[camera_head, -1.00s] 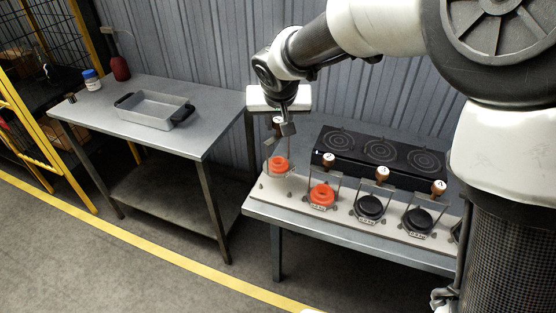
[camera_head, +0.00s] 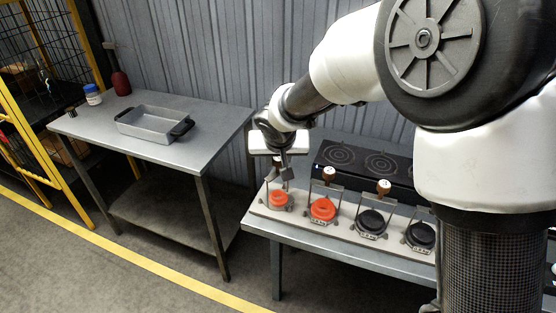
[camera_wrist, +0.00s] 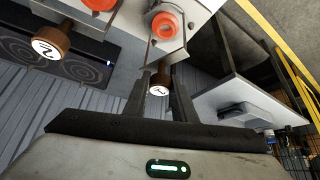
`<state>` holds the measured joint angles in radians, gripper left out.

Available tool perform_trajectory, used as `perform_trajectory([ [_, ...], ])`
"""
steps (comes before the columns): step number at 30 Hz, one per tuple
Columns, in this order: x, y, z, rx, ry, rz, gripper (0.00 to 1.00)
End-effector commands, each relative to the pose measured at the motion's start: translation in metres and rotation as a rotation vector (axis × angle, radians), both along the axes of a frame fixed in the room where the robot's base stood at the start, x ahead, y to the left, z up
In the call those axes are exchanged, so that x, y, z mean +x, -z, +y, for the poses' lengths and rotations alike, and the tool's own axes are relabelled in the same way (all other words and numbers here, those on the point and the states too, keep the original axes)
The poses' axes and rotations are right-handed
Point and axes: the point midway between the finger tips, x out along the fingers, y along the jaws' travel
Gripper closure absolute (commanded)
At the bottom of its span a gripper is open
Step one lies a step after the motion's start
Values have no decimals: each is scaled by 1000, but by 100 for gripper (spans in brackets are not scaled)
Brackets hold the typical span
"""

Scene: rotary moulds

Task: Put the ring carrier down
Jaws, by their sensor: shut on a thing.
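The ring carrier is a wire frame with a brown knob (camera_wrist: 160,82) on top and an orange ring (camera_head: 279,198) at its base. My gripper (camera_head: 283,178) is shut on the knob; in the wrist view the fingers (camera_wrist: 166,90) stand either side of it. The carrier is upright at the left end of the pale board (camera_head: 262,210), about level with its neighbours. I cannot tell whether its base touches the board. The orange ring also shows in the wrist view (camera_wrist: 165,25).
To the right on the board stand a carrier with another orange ring (camera_head: 323,209) and carriers with black rings (camera_head: 371,222). A black hob (camera_head: 342,157) lies behind them. A grey pan (camera_head: 150,125) sits on the left table (camera_head: 95,128), which has free room.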

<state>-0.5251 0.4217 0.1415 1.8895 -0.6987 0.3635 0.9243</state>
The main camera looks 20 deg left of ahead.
Motion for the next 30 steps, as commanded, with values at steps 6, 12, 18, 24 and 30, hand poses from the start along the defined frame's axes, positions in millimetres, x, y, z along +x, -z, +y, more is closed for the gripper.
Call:
perform_trajectory([
  [6,0,0,0,0,0,0,57],
  [12,0,-1,0,0,0,0,57],
  [18,-7,-16,-2,2,0,-2,57],
  [24,-29,-54,-10,3,1,-3,57],
  [30,-50,-86,-16,1,1,-3,57],
])
